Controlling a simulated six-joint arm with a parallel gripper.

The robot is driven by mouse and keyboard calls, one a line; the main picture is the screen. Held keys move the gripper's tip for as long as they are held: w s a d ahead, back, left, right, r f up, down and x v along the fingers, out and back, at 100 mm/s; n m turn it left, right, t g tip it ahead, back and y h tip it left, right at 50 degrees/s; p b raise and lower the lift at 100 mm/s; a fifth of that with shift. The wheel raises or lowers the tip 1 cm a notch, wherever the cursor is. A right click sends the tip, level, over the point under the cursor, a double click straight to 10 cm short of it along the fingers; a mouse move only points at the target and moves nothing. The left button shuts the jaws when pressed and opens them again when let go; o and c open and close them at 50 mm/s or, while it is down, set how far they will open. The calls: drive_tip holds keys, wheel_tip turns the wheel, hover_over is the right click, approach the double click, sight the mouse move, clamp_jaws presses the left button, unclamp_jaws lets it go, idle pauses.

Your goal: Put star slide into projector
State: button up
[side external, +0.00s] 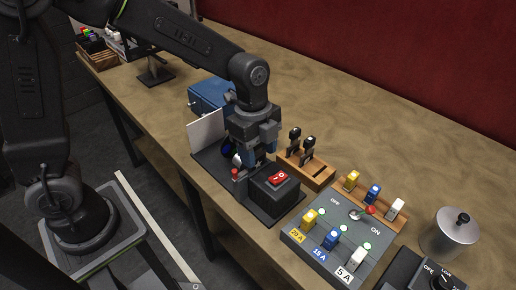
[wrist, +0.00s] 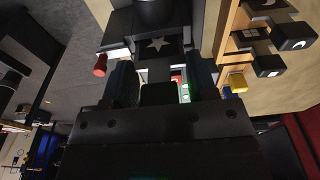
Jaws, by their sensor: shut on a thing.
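The star slide (wrist: 158,45), a black piece with a white star, shows between the fingers in the wrist view. My gripper (wrist: 161,75) is shut on it. In the side view my gripper (side external: 256,160) is low over the dark projector (side external: 272,196), beside its red switch (side external: 278,177). The gripper hides the slide and the slot there, so I cannot tell whether the slide is inside it. Two other dark slides (side external: 301,147) stand in the wooden rack (side external: 317,172) to the right of the gripper; they also show in the wrist view (wrist: 268,66).
A white screen (side external: 206,131) stands at the projector's left end, with a blue box (side external: 211,95) behind. A grey panel (side external: 320,250) with coloured fuses and a switch lies at the front right. A metal canister (side external: 449,235) stands beyond it.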

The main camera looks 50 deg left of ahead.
drive_tip(key=shift+f, duration=0.85)
drive_tip(key=o, duration=1.2)
drive_tip(key=shift+c, duration=0.2)
drive_tip(key=shift+r, duration=3.55)
drive_tip(key=s+a+r+n+t, duration=0.2)
drive_tip(key=s+a+r+n, duration=0.1)
drive_tip(key=s+a+n, duration=0.2)
drive_tip(key=s+a+r+n+t+y, duration=0.1)
drive_tip(key=s+a+r+n+t, duration=0.2)
drive_tip(key=s+n, duration=0.6)
drive_tip(key=a+n, duration=0.2)
drive_tip(key=n, duration=0.2)
drive_tip(key=shift+s+t, duration=0.3)
drive_tip(key=shift+s, duration=0.05)
